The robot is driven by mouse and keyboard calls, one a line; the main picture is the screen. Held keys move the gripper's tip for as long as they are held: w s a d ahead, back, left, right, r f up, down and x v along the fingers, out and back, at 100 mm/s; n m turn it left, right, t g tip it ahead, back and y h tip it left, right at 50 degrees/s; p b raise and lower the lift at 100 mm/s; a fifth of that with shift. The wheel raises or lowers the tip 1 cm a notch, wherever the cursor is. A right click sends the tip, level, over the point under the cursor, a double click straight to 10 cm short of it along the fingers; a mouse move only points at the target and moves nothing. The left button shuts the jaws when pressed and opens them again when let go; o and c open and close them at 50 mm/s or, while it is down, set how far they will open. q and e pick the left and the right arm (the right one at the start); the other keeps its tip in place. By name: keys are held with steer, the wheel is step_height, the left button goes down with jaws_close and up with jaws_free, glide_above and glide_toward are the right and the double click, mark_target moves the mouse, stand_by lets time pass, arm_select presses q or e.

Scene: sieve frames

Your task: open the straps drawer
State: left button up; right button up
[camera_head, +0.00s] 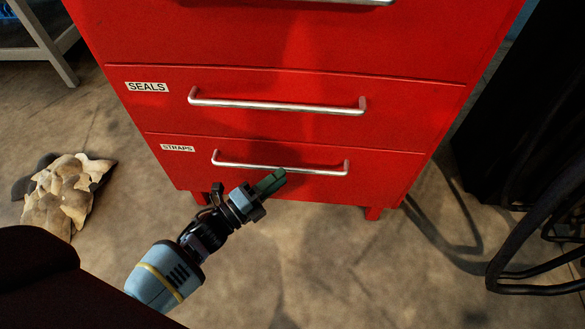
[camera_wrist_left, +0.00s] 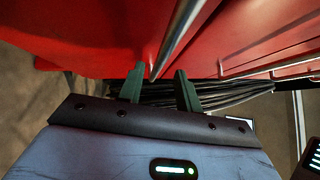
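The straps drawer (camera_head: 385,168) is the lowest drawer of a red cabinet in the head view. It looks shut, its front flush with the cabinet. Its label (camera_head: 177,148) reads STRAPS. Its silver bar handle (camera_head: 318,171) runs nearly level across the front. My left gripper (camera_head: 272,180) is at the middle of this handle, coming from below left. In the left wrist view its two green fingers (camera_wrist_left: 160,87) are apart, and a silver bar (camera_wrist_left: 178,38) runs down to the gap between them. I cannot tell whether they touch it. My right gripper is not in view.
The seals drawer (camera_head: 410,115) with its own handle (camera_head: 275,106) is just above, also shut. A crumpled tan heap (camera_head: 62,195) lies on the floor at left. Black cables (camera_head: 530,275) loop at right. The floor before the cabinet is clear.

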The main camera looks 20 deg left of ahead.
mark_target(291, 168)
arm_select(q)
steer(key=shift+b+x, duration=0.6)
steer(key=shift+x, duration=1.9)
steer(key=c, duration=0.6)
jaws_close()
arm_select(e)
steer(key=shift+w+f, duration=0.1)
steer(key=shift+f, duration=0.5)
